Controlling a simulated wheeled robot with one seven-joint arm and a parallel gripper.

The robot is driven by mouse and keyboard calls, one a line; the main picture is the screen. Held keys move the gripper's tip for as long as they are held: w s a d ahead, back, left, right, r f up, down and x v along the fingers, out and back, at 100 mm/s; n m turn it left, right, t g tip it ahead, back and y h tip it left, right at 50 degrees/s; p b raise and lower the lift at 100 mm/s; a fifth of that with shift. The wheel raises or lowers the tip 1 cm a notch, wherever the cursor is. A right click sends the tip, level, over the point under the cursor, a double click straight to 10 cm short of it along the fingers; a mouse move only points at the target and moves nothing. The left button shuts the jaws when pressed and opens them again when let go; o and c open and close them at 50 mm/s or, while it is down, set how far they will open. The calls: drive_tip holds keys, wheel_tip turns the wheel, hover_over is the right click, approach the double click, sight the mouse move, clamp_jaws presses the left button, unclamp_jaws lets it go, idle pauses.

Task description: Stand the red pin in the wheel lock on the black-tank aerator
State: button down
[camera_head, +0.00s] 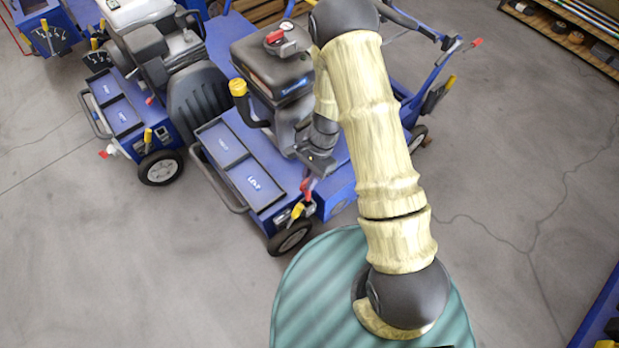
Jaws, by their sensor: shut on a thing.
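The black-tank aerator (338,192) stands in the middle, blue, with a black tank (270,72) that has a red cap. My gripper (309,178) points down above its front corner, next to the front wheel. It is shut on the red pin (306,188), which shows just below the fingertips. The wheel lock is at this corner, around the small metal and yellow parts (297,211) above the front wheel (290,238). The pin's lower end is close to these parts. I cannot tell whether it touches or has entered the lock.
Another blue aerator with a white tank (135,15) stands to the left, with a yellow lever (148,136). A yellow-capped filler neck (239,88) rises left of the black tank. A shelf (570,38) is at the upper right.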

drive_tip(key=shift+f+b, duration=1)
drive_tip(key=shift+f, duration=0.1)
drive_tip(key=shift+r+p, duration=0.2)
drive_tip(key=shift+p, duration=0.1)
drive_tip(key=shift+w+a+f, duration=0.1)
drive_tip(key=shift+w+f, duration=0.05)
drive_tip(key=shift+f, duration=0.3)
drive_tip(key=shift+f+b, duration=1.45)
drive_tip(key=shift+f, duration=1)
drive_tip(key=c, duration=1.4)
unclamp_jaws()
drive_tip(key=shift+o, duration=0.2)
